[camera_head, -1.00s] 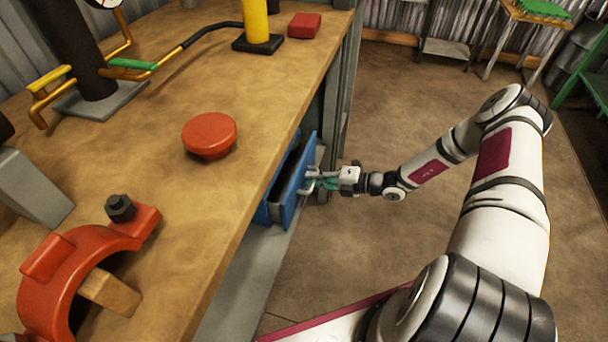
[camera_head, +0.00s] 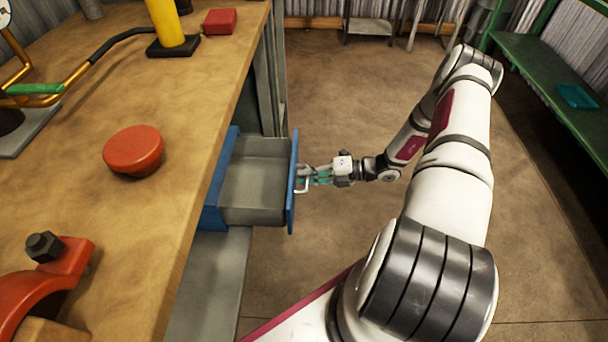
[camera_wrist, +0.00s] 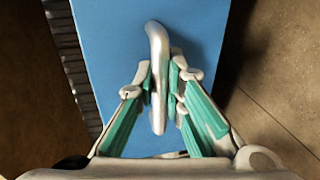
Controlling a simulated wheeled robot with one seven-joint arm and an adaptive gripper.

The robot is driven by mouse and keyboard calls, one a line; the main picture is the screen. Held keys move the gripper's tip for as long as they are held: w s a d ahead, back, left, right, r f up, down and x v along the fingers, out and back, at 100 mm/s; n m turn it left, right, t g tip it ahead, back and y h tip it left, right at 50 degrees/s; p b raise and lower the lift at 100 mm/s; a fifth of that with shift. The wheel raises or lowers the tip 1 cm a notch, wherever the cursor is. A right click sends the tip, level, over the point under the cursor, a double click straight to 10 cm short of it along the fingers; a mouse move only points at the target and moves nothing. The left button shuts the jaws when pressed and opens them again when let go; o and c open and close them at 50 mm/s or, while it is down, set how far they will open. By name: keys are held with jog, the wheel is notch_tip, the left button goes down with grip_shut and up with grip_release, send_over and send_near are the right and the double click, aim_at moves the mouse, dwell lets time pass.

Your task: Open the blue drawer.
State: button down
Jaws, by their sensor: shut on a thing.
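The blue drawer (camera_head: 292,185) is pulled well out from under the workbench in the head view. Its grey inside (camera_head: 255,185) shows and looks empty. Its light metal handle (camera_head: 302,185) is on the outer face. My gripper (camera_head: 310,178) is shut on the handle from the right. In the wrist view the blue front (camera_wrist: 205,30) fills the middle, and the fingers (camera_wrist: 160,85) with teal pads close on both sides of the handle bar (camera_wrist: 157,40).
The wooden bench top (camera_head: 185,100) holds a red round knob (camera_head: 133,150), a red clamp (camera_head: 40,280), a yellow post (camera_head: 166,25) and a red block (camera_head: 220,21). A green bench (camera_head: 560,95) stands at the right. The floor between is clear.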

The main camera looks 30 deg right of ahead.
jog(key=c, duration=1.9)
grip_release()
jog(key=v, duration=1.2)
